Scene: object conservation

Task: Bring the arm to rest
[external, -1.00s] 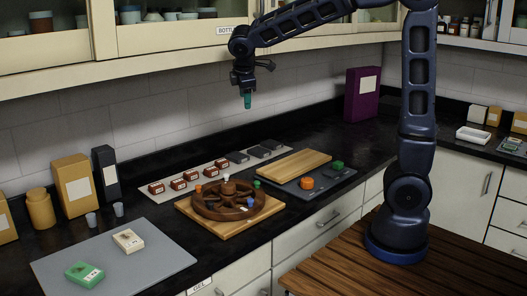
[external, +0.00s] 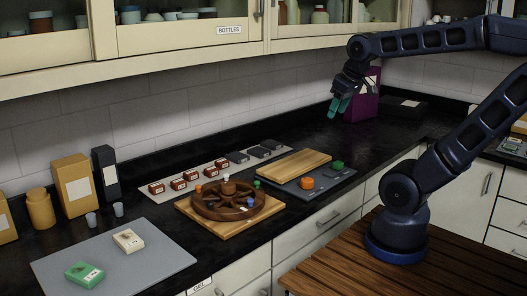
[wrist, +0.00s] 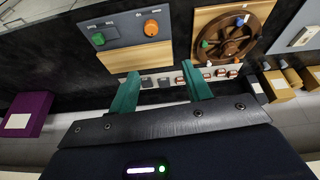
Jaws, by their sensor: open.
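My gripper (external: 339,107) hangs in the air above the back right of the black counter, in front of the purple box (external: 362,96). Its two green fingers are apart and nothing is between them. In the wrist view the open gripper (wrist: 162,92) shows with both green fingers spread. My arm reaches up from its base at the right and bends left over the counter. The gripper touches nothing that I can see.
A brown wooden wheel (external: 212,204) on a board, a dark tray (external: 318,186) with orange and green pieces, and a grey mat (external: 130,262) with two small boxes lie on the counter. Wall cabinets (external: 180,38) overhang the back. The counter under the gripper is clear.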

